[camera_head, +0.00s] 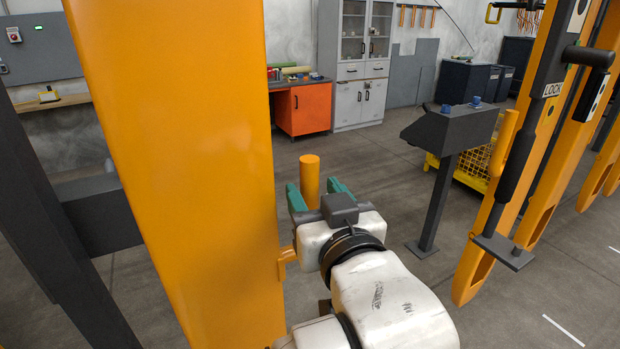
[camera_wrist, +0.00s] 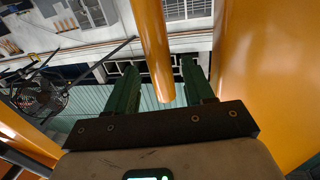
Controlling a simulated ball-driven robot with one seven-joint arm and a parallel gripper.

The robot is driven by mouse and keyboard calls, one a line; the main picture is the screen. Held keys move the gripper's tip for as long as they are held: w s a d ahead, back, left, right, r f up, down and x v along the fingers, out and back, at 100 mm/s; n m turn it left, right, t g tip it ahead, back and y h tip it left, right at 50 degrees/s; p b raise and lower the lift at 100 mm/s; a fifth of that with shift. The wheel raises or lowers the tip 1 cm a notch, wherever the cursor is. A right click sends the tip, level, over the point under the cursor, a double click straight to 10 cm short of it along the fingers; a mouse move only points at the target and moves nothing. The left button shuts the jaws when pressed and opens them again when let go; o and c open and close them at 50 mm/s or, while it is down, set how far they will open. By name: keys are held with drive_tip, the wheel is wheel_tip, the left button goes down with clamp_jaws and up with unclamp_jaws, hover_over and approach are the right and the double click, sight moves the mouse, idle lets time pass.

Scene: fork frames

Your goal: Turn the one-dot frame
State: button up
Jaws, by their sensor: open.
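A large orange frame beam (camera_head: 175,170) fills the left of the head view; no dot mark shows on it. A round orange handle bar (camera_head: 310,180) stands upright beside it, with a small orange bracket (camera_head: 287,256) at the beam below. My gripper (camera_head: 318,192) has green fingers spread on either side of the bar. In the wrist view the bar (camera_wrist: 152,45) runs between the open fingers (camera_wrist: 160,85), with gaps visible at both sides. The beam (camera_wrist: 265,80) is close on the right there. At the right, another orange frame (camera_head: 480,250) bears a LOCK label and a black-dot plate (camera_head: 578,14).
A dark grey pedestal (camera_head: 450,125) with small blue items stands right of centre, near a yellow mesh crate (camera_head: 473,160). An orange cabinet (camera_head: 304,108) and grey cupboard (camera_head: 361,100) stand at the back. Open floor (camera_head: 385,160) lies between.

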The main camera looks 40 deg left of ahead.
drive_tip(key=shift+x, duration=1.5)
drive_tip(key=shift+s, duration=0.1)
clamp_jaws()
